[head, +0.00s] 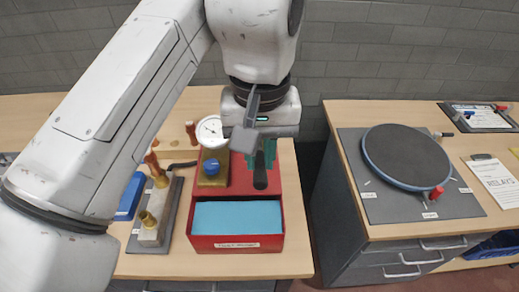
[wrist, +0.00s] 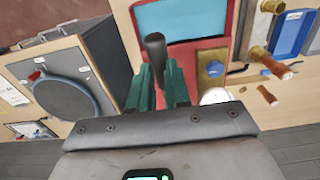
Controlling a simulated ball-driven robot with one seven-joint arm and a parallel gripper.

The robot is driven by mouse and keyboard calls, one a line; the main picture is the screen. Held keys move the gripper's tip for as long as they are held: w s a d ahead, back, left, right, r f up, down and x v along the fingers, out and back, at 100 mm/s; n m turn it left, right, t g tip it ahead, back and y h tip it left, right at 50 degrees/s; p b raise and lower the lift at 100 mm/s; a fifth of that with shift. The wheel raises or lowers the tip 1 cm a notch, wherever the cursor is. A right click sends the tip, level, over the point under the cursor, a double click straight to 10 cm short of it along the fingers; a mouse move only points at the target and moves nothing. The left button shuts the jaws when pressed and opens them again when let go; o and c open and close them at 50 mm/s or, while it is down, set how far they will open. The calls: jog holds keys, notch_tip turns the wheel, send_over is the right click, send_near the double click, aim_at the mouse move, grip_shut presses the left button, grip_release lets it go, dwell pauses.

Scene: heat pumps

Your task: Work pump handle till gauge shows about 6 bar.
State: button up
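The red test pump (head: 275,192) stands on the left bench, with blue water (head: 237,217) in its front tank. The black grip of its pump handle (head: 260,178) points toward the viewer; in the wrist view the handle (wrist: 155,46) runs between my fingers. My gripper (head: 262,158) is over the pump's right side, its green fingers close on both sides of the handle. They also show in the wrist view (wrist: 158,88). The white round gauge (head: 210,132) stands at the back left of the pump; its needle is too small to read. A blue knob (head: 212,167) sits below it on a brass block.
A grey plate with brass fittings (head: 152,232) lies left of the pump, beside a blue case (head: 130,197). Across a gap, the right bench (head: 340,110) carries a round dark disc (head: 408,155) and a clipboard (head: 480,117).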

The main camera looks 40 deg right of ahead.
aim_at(260, 166)
jog(key=shift+f, duration=0.3)
jog(key=shift+f+b, duration=1.45)
jog(key=shift+f, duration=1.2)
jog(key=shift+f+b, duration=0.35)
jog(key=shift+f, duration=0.4)
jog(key=shift+r, duration=0.1)
notch_tip(260, 166, up, 12)
jog(key=p, duration=1.1)
jog(key=shift+f, duration=0.25)
jog(key=shift+f, duration=0.1)
